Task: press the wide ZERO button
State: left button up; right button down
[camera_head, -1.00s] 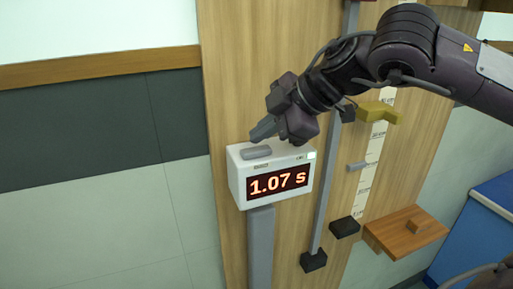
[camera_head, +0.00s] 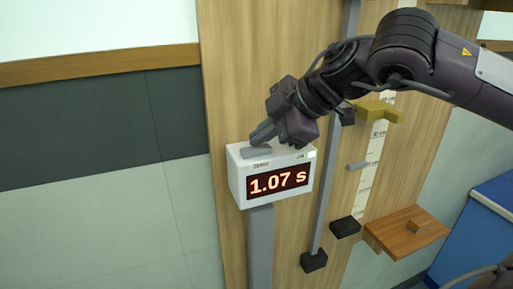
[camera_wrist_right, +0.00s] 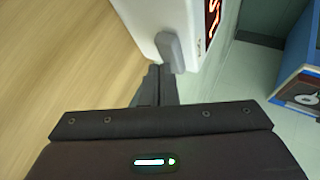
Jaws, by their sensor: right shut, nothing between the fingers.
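The white timer box (camera_head: 237,184) is mounted on the wooden board, and its red display (camera_head: 278,182) reads 1.07 s. The wide grey ZERO button (camera_head: 257,153) lies on the left of the box's top face; it also shows in the right wrist view (camera_wrist_right: 171,52). My right gripper (camera_head: 257,139) is shut and empty. Its fingertips are right at the button, partly covering its back edge; I cannot tell whether they touch it. In the right wrist view the closed fingers (camera_wrist_right: 155,85) end beside the button. My left gripper is not in view.
A small white ON switch (camera_head: 311,155) sits on the right of the box top. To the right are a grey vertical rail (camera_head: 323,190), a yellow bracket (camera_head: 378,111), a scale strip and a wooden shelf (camera_head: 405,232). A blue bench (camera_head: 490,220) stands far right.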

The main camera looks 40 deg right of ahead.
aim_at(262, 149)
jog(key=shift+f, duration=0.2)
dwell(0.4)
jog(key=shift+r+p, duration=0.6)
jog(key=shift+r, duration=0.1)
notch_tip(262, 149, up, 4)
jog(key=p, duration=0.4)
jog(key=shift+r, duration=1)
